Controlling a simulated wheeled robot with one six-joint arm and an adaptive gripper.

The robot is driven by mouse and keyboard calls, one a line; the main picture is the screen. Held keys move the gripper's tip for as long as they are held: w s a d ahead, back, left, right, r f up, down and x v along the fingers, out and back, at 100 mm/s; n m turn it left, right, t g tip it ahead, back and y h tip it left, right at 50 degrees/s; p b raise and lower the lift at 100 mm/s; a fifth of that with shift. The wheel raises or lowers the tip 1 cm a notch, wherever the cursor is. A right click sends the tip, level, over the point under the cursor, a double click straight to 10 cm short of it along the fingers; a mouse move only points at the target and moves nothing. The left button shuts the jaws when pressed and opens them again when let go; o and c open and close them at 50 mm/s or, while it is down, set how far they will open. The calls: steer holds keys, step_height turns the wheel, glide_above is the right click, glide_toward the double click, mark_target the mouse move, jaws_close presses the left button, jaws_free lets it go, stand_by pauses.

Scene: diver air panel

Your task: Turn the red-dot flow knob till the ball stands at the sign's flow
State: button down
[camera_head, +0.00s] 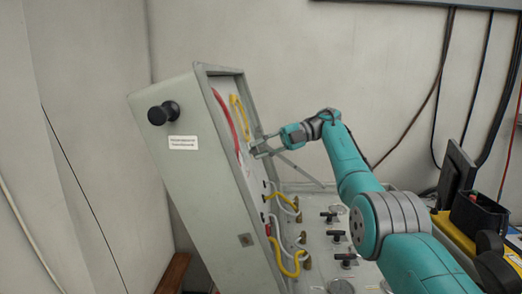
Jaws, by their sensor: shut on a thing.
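The grey air panel (205,185) stands tilted, with its side wall towards me and its working face turned right and seen very edge-on. My gripper (258,150) is at the upper middle of that face, reaching in from the right. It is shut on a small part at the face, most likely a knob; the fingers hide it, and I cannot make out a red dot. The flow ball, its tube and the sign's flow figure cannot be made out from this angle. A white label (183,142) on the side wall is too small to read.
Red (229,115) and yellow (240,118) hoses run above my gripper, and yellow and white hoses (287,262) loop out below it. A black knob (163,112) sticks out of the side wall. Several black-handled valves (336,236) stand on the bench at right.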

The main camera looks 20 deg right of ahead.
steer(key=shift+n+h, duration=0.3)
steer(key=shift+n, duration=0.5)
steer(key=c, duration=1)
jaws_free()
